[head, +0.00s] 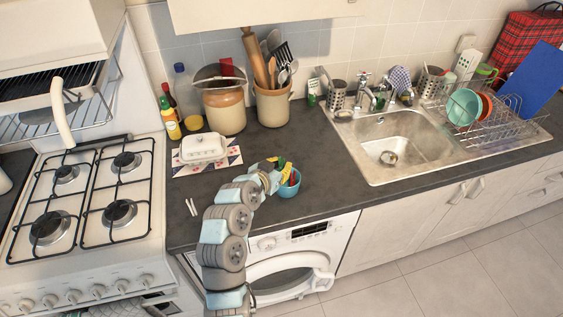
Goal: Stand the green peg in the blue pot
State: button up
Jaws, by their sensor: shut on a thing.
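The small blue pot (289,189) stands on the dark counter above the washer, just right of my gripper. My gripper (281,165) is at the pot's rim, partly over its opening, and is shut on the green peg (287,172). The peg is small here and partly hidden by the fingers; its lower end cannot be made out. A bit of red shows by the pot's rim, too small to name. My arm comes up from the lower front and hides part of the counter left of the pot.
A white lidded dish (203,148) sits on a patterned mat to the left. Two small white sticks (191,207) lie on the counter. A utensil crock (272,105) stands behind. The sink (395,145) is at right; counter between pot and sink is clear.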

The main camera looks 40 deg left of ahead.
aim_at(282, 158)
jog(key=shift+f+b, duration=1.55)
jog(key=shift+f, duration=0.5)
jog(key=o, duration=0.7)
jog(key=shift+o, duration=0.2)
jog(key=shift+r, duration=0.1)
jog(key=shift+r+p, duration=1.05)
jog(key=shift+r, duration=2.85)
